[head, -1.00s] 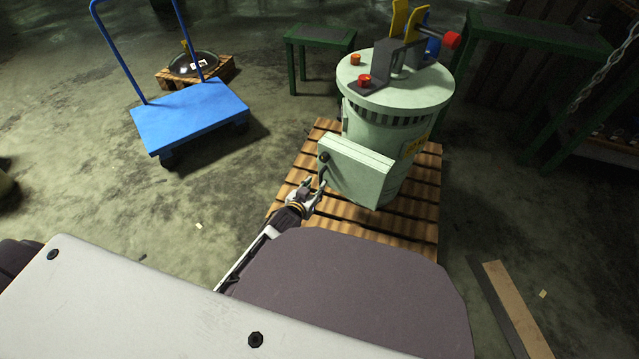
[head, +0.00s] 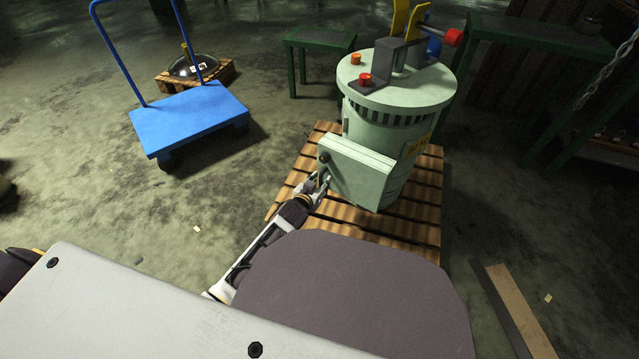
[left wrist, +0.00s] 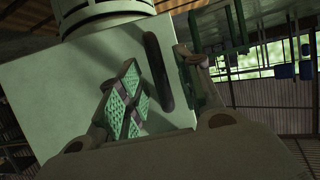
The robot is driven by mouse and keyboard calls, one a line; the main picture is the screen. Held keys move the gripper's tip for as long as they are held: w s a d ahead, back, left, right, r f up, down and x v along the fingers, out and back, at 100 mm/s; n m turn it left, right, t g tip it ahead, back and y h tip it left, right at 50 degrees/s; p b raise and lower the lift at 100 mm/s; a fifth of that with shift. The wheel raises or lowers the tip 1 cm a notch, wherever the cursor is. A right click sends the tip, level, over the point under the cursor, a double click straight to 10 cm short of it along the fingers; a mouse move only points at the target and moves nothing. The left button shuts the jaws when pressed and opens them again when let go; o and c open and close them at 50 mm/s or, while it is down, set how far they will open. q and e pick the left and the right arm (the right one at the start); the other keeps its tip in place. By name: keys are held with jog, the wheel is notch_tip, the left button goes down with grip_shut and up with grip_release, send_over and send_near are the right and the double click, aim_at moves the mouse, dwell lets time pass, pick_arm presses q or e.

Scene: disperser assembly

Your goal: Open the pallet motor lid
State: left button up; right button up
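The pale green motor (head: 385,130) stands upright on a wooden pallet. Its boxy lid (head: 358,175) is on the side facing me and appears shut. In the left wrist view the lid's flat face (left wrist: 85,75) fills the left and middle, with a dark bar handle (left wrist: 158,72) on it. My left gripper (head: 321,184) is at the lid's left side. In the left wrist view my left gripper (left wrist: 162,88) is open, with one finger on each side of the handle. I cannot tell whether either finger touches it. My right gripper is not in view.
The slatted pallet (head: 424,218) lies under the motor. A blue trolley (head: 190,115) stands to the left, with a small pallet (head: 218,75) behind it. Green-legged tables (head: 540,38) stand behind. A plank (head: 520,305) lies at lower right.

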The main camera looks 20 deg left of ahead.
pick_arm(q)
grip_shut()
jog(key=shift+s, duration=0.3)
dwell(0.4)
